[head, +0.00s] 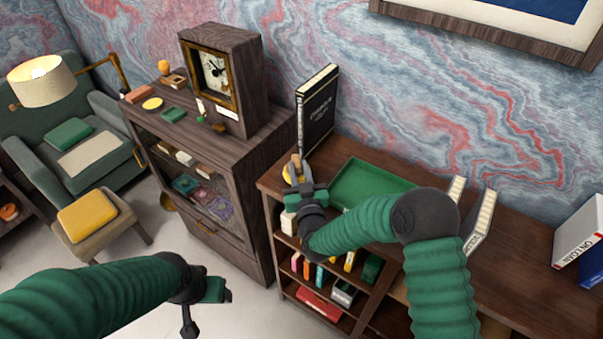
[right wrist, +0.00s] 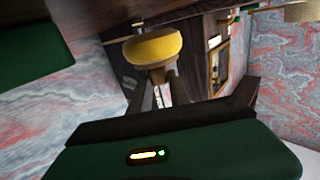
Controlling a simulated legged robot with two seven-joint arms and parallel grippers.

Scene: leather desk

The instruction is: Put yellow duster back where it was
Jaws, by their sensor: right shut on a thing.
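The yellow duster (head: 289,171) is a small rounded yellow thing at the left end of the brown bookcase top, mostly hidden by my right gripper (head: 298,172). In the right wrist view the duster (right wrist: 153,47) shows as a rounded yellow pad at the fingertips. My right gripper is shut on it. The duster is close to the wood surface; I cannot tell whether it touches. My left gripper (head: 208,302) hangs over the floor at lower left, with no thing seen in it; its jaw opening is unclear.
A green tray (head: 370,187) lies right of my right gripper, and a black book (head: 318,110) stands behind it. White-paged books (head: 482,218) stand right. Some bookcase top beyond is clear.

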